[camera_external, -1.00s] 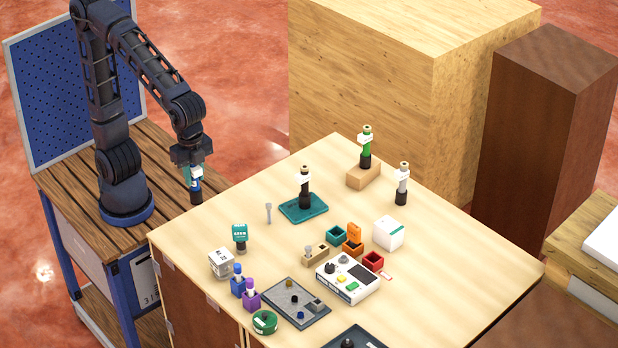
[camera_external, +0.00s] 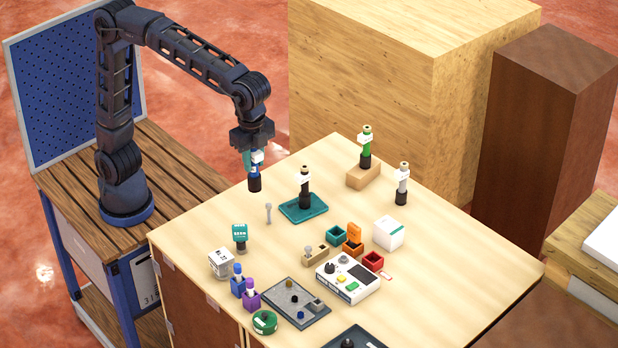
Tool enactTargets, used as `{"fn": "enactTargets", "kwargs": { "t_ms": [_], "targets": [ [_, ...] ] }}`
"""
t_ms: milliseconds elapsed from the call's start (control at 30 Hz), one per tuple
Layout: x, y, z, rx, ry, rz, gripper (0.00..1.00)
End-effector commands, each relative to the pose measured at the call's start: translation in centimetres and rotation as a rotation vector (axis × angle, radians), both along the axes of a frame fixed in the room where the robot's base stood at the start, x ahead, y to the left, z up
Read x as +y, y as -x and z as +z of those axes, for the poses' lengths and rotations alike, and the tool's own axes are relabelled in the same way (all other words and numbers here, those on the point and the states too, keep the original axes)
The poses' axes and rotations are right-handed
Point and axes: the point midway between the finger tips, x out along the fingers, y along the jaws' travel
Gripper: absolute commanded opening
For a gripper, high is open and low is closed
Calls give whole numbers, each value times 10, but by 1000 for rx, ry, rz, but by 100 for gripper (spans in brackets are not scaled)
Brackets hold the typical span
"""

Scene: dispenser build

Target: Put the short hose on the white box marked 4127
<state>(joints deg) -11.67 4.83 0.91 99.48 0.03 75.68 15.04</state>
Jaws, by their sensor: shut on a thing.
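My gripper (camera_external: 252,155) is shut on an upright blue piece with a white label and a black lower end (camera_external: 255,184). It holds this piece in the air over the back left of the table. A white box with dark print (camera_external: 220,263) sits at the left front edge. Another white box with a teal edge (camera_external: 388,233) stands at the right. I cannot read 4127 on either. A coiled green ring (camera_external: 265,322) lies at the front edge; I cannot tell whether it is the short hose.
A black bottle-like piece (camera_external: 305,188) stands on a teal tray (camera_external: 318,213), right of my gripper. A green one (camera_external: 366,148) stands on a wooden block (camera_external: 356,178); a white one (camera_external: 402,184) is nearby. Small bins and a control box (camera_external: 346,280) crowd the front.

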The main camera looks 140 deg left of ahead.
Motion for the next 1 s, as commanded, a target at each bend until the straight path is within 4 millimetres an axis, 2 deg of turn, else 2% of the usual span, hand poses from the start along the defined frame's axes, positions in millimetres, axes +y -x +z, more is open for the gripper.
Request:
{"fn": "enactTargets", "kwargs": {
  "t_ms": [33,200,500,800,1000],
  "targets": [
    [13,-13,3,1,0,6,0],
    [54,-51,14,0,0,13,0],
    [134,-106,24,0,0,23,0],
    [221,-145,24,0,1,35,0],
    [276,-159,19,-1,1,40,0]
  ]
}}
